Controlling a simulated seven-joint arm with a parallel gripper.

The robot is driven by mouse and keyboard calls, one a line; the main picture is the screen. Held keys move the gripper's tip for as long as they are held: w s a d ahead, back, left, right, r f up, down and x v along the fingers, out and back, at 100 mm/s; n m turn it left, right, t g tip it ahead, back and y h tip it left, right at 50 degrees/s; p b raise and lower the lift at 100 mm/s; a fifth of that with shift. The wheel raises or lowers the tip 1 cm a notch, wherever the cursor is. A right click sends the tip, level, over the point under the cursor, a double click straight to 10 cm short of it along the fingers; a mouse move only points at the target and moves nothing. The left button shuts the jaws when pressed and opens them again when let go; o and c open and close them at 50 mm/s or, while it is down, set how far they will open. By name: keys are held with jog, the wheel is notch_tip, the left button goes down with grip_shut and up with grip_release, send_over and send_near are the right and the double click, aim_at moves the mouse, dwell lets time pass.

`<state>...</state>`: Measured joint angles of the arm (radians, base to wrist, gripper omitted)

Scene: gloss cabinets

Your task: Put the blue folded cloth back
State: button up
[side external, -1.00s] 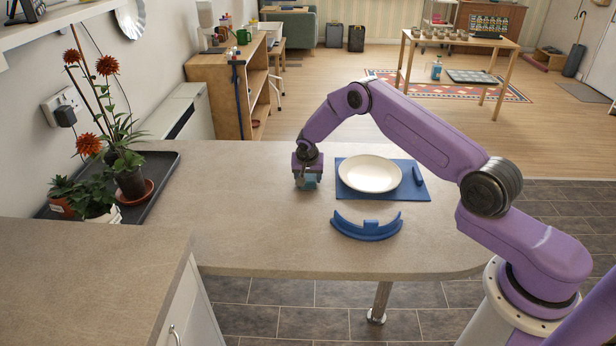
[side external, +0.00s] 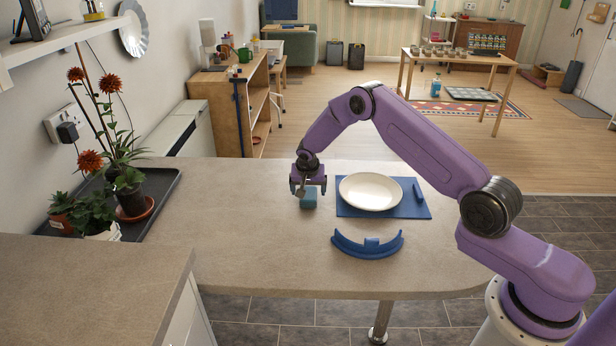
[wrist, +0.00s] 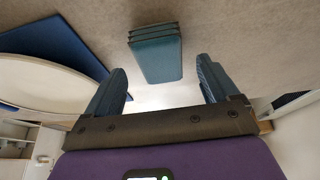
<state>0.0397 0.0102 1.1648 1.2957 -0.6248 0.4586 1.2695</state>
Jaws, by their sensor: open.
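The blue folded cloth (side external: 308,199) is a small teal-blue block on the beige counter, left of the blue mat. In the wrist view the cloth (wrist: 158,55) shows several stacked layers and lies beyond my fingertips, roughly in line with the gap between them. My gripper (side external: 308,188) is just above the cloth. Its two fingers stand apart in the wrist view (wrist: 160,82), with nothing between them. Whether the fingertips touch the cloth is hard to tell.
A white plate (side external: 370,191) sits on the blue mat (side external: 384,213), close to the right of my gripper, with a small blue item (side external: 418,191) beside it. A curved blue piece (side external: 367,245) lies nearer. Potted plants on a dark tray (side external: 160,205) stand left. The counter between is clear.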

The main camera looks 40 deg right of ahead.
jog(key=v, duration=0.8)
jog(key=shift+r, duration=0.25)
jog(key=shift+s+a, duration=0.1)
jog(key=shift+a, duration=0.05)
jog(key=s+a+r+n+y, duration=0.1)
jog(key=s+a+r+n, duration=0.45)
jog(key=s+a, duration=0.35)
jog(key=s+a+r+n+y, duration=0.1)
jog(key=s+a+r+n, duration=0.5)
jog(key=s, duration=0.4)
jog(key=s+d+r+n+g, duration=0.1)
jog(key=s+n, duration=0.4)
jog(key=s, duration=0.9)
jog(key=s+d+r+n+g+y, duration=0.1)
jog(key=s+n, duration=0.4)
jog(key=s, duration=0.8)
notch_tip(320, 180, up, 2)
jog(key=shift+s+d+r+g+y, duration=0.1)
jog(key=shift+s+d+g+y, duration=0.3)
jog(key=shift+d, duration=0.55)
